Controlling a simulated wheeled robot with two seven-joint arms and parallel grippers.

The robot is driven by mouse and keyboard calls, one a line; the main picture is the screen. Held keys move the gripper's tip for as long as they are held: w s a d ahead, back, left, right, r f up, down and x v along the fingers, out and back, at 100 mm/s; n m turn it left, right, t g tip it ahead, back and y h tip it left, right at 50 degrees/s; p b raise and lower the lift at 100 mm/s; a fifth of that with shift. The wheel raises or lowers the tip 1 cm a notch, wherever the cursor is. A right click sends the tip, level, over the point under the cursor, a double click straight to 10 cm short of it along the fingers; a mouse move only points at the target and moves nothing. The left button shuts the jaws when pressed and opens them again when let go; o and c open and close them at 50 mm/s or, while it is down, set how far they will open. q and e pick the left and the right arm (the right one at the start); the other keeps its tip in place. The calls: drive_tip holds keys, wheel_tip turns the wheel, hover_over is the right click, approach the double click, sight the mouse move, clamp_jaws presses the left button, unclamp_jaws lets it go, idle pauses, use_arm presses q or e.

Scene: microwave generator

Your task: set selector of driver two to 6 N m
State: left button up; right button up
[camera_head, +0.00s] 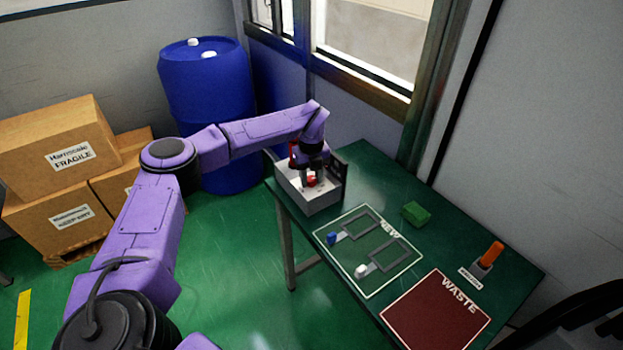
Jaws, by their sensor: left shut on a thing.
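A grey-white box-like unit (316,203) stands at the far left end of the green table. My left gripper (312,178) points down at its top and is shut on a small red part (312,183) there. The fingers hide most of that part. I cannot tell whether it is the selector of driver two, and no scale or number on the unit is readable. Another red piece (293,154) shows beside the gripper.
The green table (375,175) holds a white-outlined area with a blue piece (331,238) and a white piece (361,270), a green block (416,213), an orange cylinder (491,254) in a holder and a red WASTE area (432,312). A blue barrel (205,95) and cartons (60,150) stand left.

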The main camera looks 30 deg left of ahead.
sight(311, 179)
use_arm(q)
drive_tip(key=m+b, duration=0.1)
drive_tip(key=m, duration=0.3)
drive_tip(key=shift+m, duration=0.4)
drive_tip(key=shift+r+m, duration=0.1)
drive_tip(key=shift+m, duration=0.2)
drive_tip(key=o, duration=1)
drive_tip(key=shift+o, duration=0.2)
wheel_tip(311, 179, up, 10)
drive_tip(key=b, duration=0.2)
drive_tip(key=shift+r, duration=0.25)
